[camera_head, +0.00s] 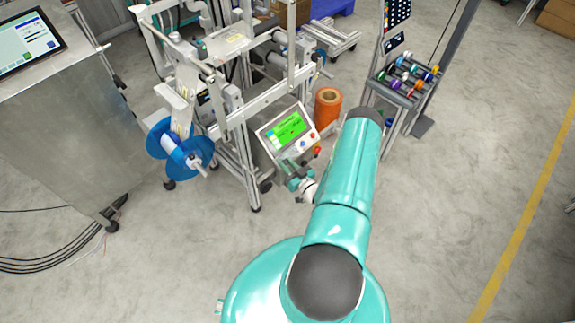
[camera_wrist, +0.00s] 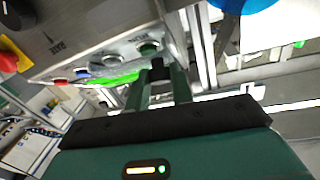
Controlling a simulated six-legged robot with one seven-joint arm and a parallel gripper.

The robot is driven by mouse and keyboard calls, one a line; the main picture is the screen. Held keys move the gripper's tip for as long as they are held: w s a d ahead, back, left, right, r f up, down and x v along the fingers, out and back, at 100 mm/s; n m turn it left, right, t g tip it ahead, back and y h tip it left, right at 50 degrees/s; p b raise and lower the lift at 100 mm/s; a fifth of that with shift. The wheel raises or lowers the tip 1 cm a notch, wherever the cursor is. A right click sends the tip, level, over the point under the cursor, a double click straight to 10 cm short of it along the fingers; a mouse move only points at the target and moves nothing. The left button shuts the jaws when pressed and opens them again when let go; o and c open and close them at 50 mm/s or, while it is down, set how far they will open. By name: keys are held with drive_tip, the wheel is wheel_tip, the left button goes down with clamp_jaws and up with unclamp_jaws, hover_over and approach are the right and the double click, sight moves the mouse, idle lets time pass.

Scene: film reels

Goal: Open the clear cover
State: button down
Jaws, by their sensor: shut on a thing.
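The control panel (camera_head: 270,152) with a lit green screen stands on the machine frame in the head view. In the wrist view the panel (camera_wrist: 95,30) shows tilted, with a green button (camera_wrist: 148,48) close to my fingertips. My gripper (camera_wrist: 158,72) is shut at the panel's edge beside this button, on what seems to be the thin clear cover. The cover itself is see-through and I cannot make out its outline or how far it is tilted. In the head view my gripper (camera_head: 293,181) is small, just below the panel.
A red knob on a yellow base (camera_wrist: 12,55) and other buttons sit on the panel. A blue reel (camera_head: 180,150) hangs on the machine at left. An orange roll (camera_head: 327,106) and a rack of colored spools (camera_head: 408,78) stand behind. The floor at right is clear.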

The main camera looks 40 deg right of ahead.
sight(283, 160)
drive_tip(key=w+r, duration=0.2)
drive_tip(key=shift+w+r, duration=0.35)
drive_tip(key=shift+w, duration=0.05)
drive_tip(key=c, duration=1.2)
unclamp_jaws()
drive_tip(key=shift+s, duration=0.1)
drive_tip(key=s+a, duration=0.1)
drive_tip(key=s, duration=1.2)
drive_tip(key=shift+s+a, duration=0.3)
drive_tip(key=shift+w, duration=0.1)
